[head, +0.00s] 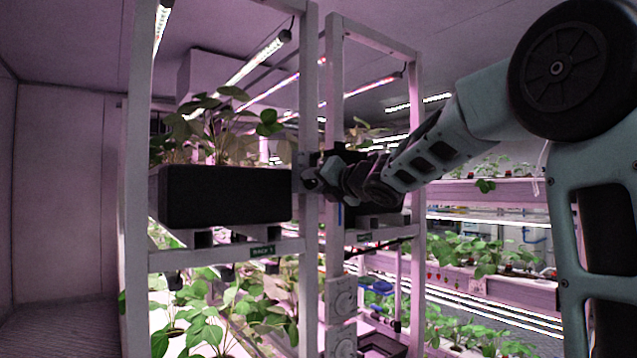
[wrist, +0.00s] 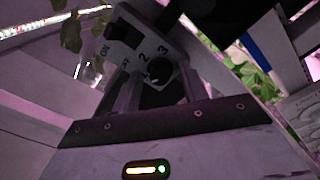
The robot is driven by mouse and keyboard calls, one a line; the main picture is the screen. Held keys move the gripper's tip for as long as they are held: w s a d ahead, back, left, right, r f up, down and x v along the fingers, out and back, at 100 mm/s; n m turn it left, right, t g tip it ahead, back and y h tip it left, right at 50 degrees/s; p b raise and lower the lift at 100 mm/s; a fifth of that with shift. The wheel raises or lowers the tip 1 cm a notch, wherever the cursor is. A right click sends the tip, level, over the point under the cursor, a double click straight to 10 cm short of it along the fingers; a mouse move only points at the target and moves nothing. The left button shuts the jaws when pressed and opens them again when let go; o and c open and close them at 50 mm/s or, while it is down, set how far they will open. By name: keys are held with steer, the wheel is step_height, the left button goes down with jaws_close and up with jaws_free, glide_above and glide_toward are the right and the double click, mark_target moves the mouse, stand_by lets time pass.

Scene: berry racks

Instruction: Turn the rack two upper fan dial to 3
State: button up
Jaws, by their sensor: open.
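In the wrist view, a dark round dial knob (wrist: 159,71) sits on a pale plate, with the figures 2 and 3 beside its upper edge. The knob's pointer is too dark to read surely. My gripper (wrist: 157,82) is open, its two fingers on either side of the knob; I cannot tell whether they touch it. In the head view my gripper (head: 318,180) is up against the post between the two racks, and it hides the dial there. A small label (head: 364,237) on the further rack is too small to read.
A dark switch (wrist: 125,28) with ON lettering is up and left of the knob. A black planter (head: 225,196) stands on the near rack, labelled rack 1 (head: 262,250). Lower dials (head: 343,299) are on the post below my gripper. Plant shelves (head: 490,195) stand right.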

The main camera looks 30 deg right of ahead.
steer(key=shift+c, duration=0.2)
jaws_close()
